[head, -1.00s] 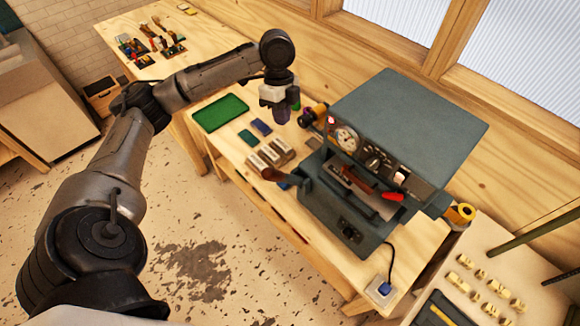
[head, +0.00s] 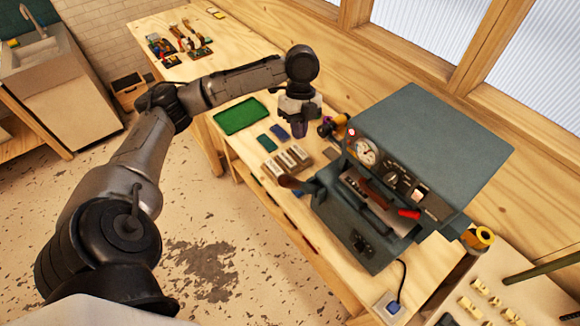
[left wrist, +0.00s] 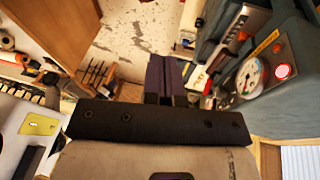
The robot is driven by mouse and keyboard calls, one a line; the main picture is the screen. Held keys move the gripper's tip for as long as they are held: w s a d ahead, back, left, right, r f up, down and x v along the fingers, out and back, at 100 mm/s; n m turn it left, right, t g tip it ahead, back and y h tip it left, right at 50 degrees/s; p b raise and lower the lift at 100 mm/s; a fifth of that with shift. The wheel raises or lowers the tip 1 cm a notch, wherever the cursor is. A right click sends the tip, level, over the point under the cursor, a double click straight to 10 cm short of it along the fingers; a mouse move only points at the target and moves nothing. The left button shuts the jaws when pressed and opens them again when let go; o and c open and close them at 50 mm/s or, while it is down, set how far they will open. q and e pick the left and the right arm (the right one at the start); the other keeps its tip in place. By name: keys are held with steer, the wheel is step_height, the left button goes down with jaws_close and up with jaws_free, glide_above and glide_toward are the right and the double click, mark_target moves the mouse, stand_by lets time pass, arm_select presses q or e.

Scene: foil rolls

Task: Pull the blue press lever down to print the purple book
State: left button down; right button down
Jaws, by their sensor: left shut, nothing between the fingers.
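The blue-grey press (head: 430,150) stands on the wooden bench with a dial gauge on its front. A red-tipped handle (head: 408,213) is at its front opening, and a brown handle (head: 290,182) sticks out at its left. I cannot tell which is the lever; neither handle looks blue. A purple-blue book-like block (head: 279,131) lies flat left of the press. My left gripper (head: 299,130) is shut and empty, pointing down beyond that block, left of the gauge and apart from both handles. My right gripper is not in view.
A green tray (head: 240,115), a teal block (head: 264,141) and several pale blocks (head: 288,160) lie left of the press. Foil rolls (head: 330,126) sit at its left side, and a yellow roll (head: 481,237) at its right. The floor in front is open.

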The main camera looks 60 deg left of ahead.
arm_select(q)
steer(key=p, duration=0.2)
glide_above(290, 178)
steer(key=w, duration=0.1)
steer(key=f, duration=0.6)
steer(key=a+f, duration=0.1)
steer(key=f, duration=0.3)
steer(key=shift+w, duration=0.15)
steer(key=shift+s+f, duration=0.4)
steer(key=shift+f, duration=0.45)
steer(key=shift+d, duration=0.1)
